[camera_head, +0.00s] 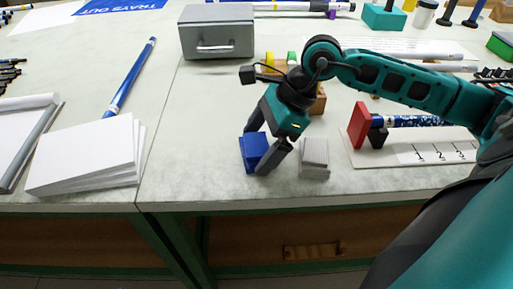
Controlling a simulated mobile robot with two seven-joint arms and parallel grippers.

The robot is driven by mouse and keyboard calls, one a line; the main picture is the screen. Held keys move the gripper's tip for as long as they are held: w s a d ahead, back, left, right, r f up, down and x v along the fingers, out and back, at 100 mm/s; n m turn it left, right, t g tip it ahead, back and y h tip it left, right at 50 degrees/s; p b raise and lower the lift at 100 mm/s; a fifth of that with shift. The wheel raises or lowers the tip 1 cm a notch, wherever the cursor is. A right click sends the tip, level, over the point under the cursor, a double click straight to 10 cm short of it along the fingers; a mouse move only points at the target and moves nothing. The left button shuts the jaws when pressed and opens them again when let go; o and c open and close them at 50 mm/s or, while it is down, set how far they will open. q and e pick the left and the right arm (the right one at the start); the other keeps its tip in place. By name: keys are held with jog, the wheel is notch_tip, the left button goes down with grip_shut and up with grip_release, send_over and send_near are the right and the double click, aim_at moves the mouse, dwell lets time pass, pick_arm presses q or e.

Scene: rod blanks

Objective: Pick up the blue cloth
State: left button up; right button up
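The blue cloth (250,146) is a small folded dark-blue block near the front edge of the table, left of a similar grey folded block. My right gripper (258,150) reaches down over the blue cloth from the right, fingers pointing down. Its fingers are spread apart, one at the cloth's back side and one at its front right side. The near finger hides part of the cloth, and I cannot tell whether either finger touches it. My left gripper is not in view.
The grey folded block (314,158) stands close right of the gripper. A white board with numbers (409,154) and a red block (358,126) lie farther right. A grey metal box (217,32) is behind. White paper stacks (84,160) lie left; the table between is clear.

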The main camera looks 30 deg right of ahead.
aim_at(261, 143)
jog(key=c, duration=0.6)
jog(key=shift+c, duration=0.2)
jog(key=shift+r, duration=0.15)
notch_tip(261, 143, up, 20)
jog(key=p, duration=0.4)
